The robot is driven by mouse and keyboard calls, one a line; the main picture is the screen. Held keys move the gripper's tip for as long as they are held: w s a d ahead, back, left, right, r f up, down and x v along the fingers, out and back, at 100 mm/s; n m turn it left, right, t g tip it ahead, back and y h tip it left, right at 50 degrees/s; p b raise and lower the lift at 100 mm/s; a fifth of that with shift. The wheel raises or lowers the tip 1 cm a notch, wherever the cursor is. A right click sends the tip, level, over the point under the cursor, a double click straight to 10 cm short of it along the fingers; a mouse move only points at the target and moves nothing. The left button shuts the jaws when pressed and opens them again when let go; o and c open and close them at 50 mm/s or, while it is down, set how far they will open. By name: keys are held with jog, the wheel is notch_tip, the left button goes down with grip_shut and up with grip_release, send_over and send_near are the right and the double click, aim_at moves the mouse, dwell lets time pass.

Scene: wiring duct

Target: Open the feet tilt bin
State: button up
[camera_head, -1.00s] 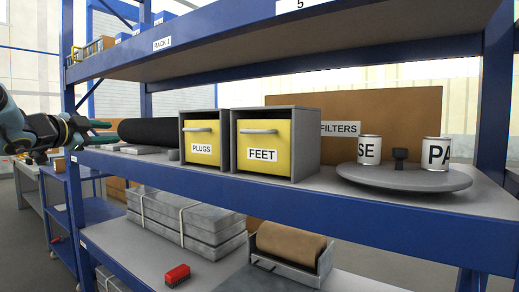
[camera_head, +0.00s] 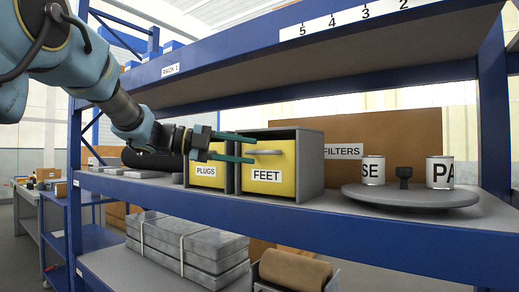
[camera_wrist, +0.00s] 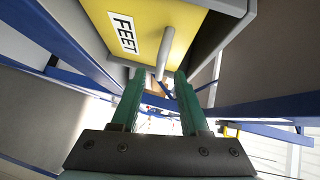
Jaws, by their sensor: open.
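The feet tilt bin (camera_head: 282,176) has a yellow front labelled FEET in a grey housing on the rack's middle shelf. Its front looks upright in the housing. Its light grey bar handle (camera_head: 264,152) runs across the upper front. My gripper (camera_head: 254,148) is open, its green fingers reaching in from the left in front of the bin. In the wrist view the fingertips (camera_wrist: 160,73) lie on either side of the lower end of the handle (camera_wrist: 165,50). No grasp shows. The yellow front (camera_wrist: 145,25) fills the top of that view.
The plugs bin (camera_head: 206,180) stands directly left, partly behind my fingers. A grey turntable (camera_head: 410,197) with two cans is on the right, before a brown FILTERS board (camera_head: 350,125). A blue upper shelf (camera_head: 300,55) hangs above. The aisle side is free.

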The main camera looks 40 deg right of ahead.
aim_at(256, 152)
jog(key=shift+p+x, duration=0.3)
jog(key=shift+x, duration=1.55)
jog(key=shift+c, duration=0.4)
grip_shut()
